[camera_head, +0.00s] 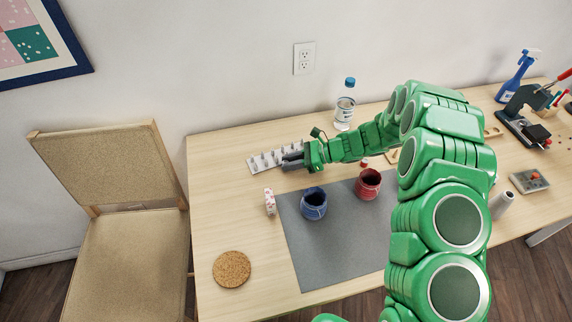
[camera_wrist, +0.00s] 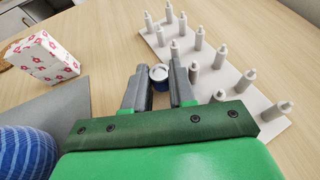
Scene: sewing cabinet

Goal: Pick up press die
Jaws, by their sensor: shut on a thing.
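A small round piece with a pale top and a dark ring (camera_wrist: 159,74), apparently the press die, sits between my fingertips in the wrist view. My gripper (camera_wrist: 160,84) is shut on it, with one grey finger on each side. In the head view my gripper (camera_head: 287,160) is low at the right end of a pale pegged rack (camera_head: 255,169). The held piece cannot be made out there. I cannot tell whether it touches the table.
Upright pegs crowd the rack beside my right finger in the wrist view. A blue jar (camera_head: 314,204) and red jar (camera_head: 368,184) stand on the grey mat (camera_head: 335,249). A patterned box (camera_head: 270,201), cork coaster (camera_head: 231,269) and bottle (camera_head: 344,112) are nearby. The table's left front is mostly clear.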

